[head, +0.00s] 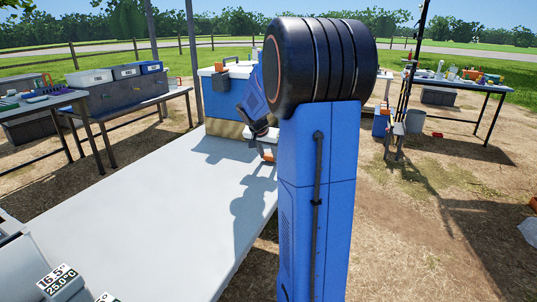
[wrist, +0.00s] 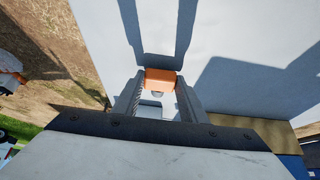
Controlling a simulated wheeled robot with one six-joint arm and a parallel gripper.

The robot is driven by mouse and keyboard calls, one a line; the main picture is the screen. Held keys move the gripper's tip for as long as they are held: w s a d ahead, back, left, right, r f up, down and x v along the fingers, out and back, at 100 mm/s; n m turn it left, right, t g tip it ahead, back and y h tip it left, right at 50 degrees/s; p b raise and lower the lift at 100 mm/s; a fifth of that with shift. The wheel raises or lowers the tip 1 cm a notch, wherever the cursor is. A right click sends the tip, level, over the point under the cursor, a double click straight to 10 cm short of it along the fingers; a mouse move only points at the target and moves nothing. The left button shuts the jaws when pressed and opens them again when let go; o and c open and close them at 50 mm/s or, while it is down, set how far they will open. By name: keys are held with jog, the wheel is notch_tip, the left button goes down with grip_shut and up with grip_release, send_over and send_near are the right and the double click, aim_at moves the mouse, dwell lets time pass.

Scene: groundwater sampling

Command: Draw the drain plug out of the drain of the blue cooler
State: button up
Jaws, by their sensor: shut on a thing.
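The blue cooler (head: 225,105) with a white lid stands on a tan block at the far end of the pale table. A corner of it shows at the lower right of the wrist view (wrist: 291,166). My gripper (head: 268,150) is low beside the cooler's front right, partly hidden by my arm. In the wrist view my gripper (wrist: 157,95) is shut on the orange drain plug (wrist: 161,80), which lies between the fingertips above the pale surface. The drain opening is not visible, and I cannot tell whether the plug touches the cooler.
A side table with bins (head: 125,95) stands at left. Another table (head: 465,84) with bottles stands at right. Dirt ground lies around.

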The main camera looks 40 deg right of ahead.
jog(key=shift+s+a+f, duration=0.1)
jog(key=shift+s+f, duration=0.05)
jog(key=shift+f, duration=0.8)
jog(key=o, duration=1.1)
jog(key=shift+f, duration=0.1)
jog(key=shift+s, duration=0.1)
jog(key=v, duration=1.8)
jog(key=shift+w+r, duration=0.25)
jog(key=shift+r, duration=0.05)
